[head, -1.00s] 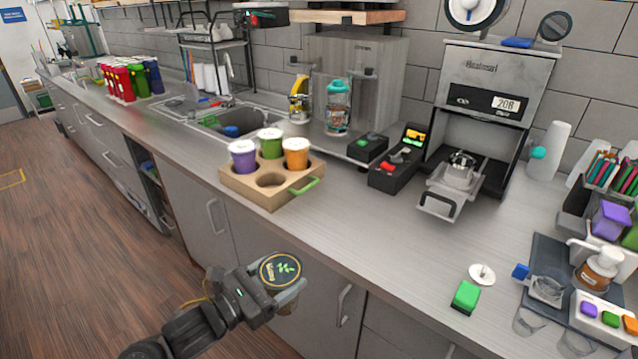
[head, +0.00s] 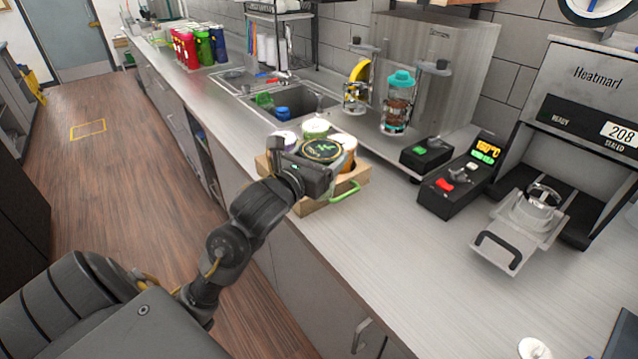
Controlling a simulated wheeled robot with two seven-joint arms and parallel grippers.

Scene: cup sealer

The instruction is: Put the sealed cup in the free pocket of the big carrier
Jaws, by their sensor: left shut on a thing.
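The sealed cup (head: 322,150) has a dark lid with a green leaf print. My left gripper (head: 324,163) is shut on it and holds it at the near side of the big carrier (head: 311,207), in front of or above it in the picture. The carrier is a tan block with a green handle (head: 345,193). It holds a green cup (head: 316,127), a purple cup (head: 284,138) and an orange cup (head: 347,158), all with white lids. The gripper and sealed cup hide the free pocket, so I cannot tell whether the cup is in it. My right gripper is out of view.
A black control box (head: 449,190) and the sealer (head: 575,110) stand to the right. A blender (head: 398,104) and the sink (head: 290,100) are behind.

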